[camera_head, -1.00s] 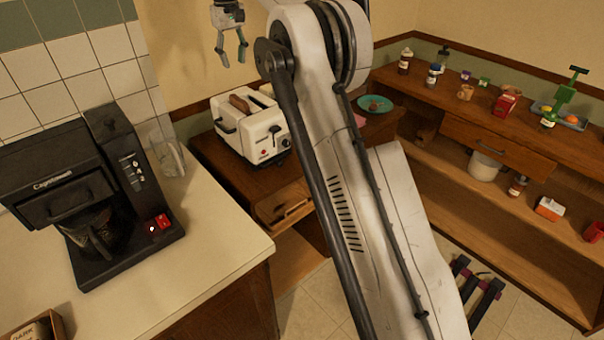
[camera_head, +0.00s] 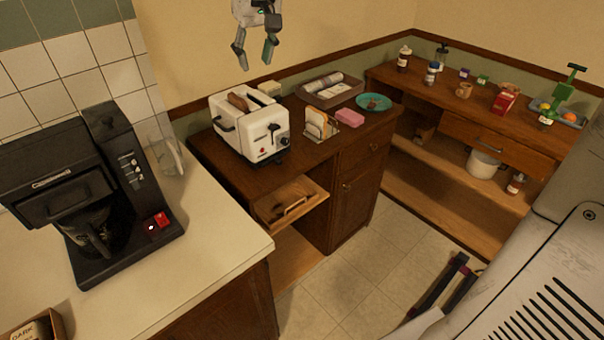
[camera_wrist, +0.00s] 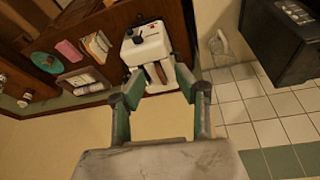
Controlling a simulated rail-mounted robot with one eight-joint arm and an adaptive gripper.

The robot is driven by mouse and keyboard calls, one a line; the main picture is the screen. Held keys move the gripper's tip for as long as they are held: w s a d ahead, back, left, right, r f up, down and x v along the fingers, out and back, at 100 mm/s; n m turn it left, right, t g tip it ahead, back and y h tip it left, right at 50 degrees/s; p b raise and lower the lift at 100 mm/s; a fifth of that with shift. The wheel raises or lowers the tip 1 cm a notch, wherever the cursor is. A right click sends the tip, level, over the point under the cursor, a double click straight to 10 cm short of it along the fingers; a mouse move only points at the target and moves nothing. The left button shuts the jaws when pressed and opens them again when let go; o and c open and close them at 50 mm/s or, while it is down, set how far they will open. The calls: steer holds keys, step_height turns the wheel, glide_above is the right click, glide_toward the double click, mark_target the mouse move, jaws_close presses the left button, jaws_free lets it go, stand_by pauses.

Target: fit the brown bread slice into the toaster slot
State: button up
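The white toaster (camera_head: 257,137) stands on the brown wooden cabinet in the middle of the head view. The brown bread slice (camera_head: 238,101) sticks up from its left slot, and the other slot looks empty; how deep the slice sits I cannot tell. The toaster also shows in the wrist view (camera_wrist: 147,44), with the brown slice (camera_wrist: 161,71) at its near side. My gripper (camera_head: 257,66) is above and behind the toaster, apart from it, fingers spread and empty. In the wrist view my gripper's fingers (camera_wrist: 158,92) are apart, with nothing held between them.
Right of the toaster are a rack of bread slices (camera_head: 318,125), a pink block (camera_head: 350,118), a teal plate (camera_head: 373,102) and a grey tray (camera_head: 350,90). A black coffee machine (camera_head: 90,190) stands on the left counter beside a clear jug (camera_head: 168,150). The wall is close behind.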

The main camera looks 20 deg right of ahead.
steer(key=s+f+t, duration=0.1)
steer(key=s+f, duration=0.7)
steer(key=s, duration=0.5)
steer(key=s+f+m+t, duration=0.1)
steer(key=s+f+t, duration=0.1)
steer(key=s+f, duration=0.6)
steer(key=s, duration=0.5)
steer(key=shift+s+f+m, duration=0.15)
steer(key=shift+s+m, duration=0.15)
step_height(320, 180, down, 5)
steer(key=b, duration=0.5)
steer(key=shift+f, duration=0.15)
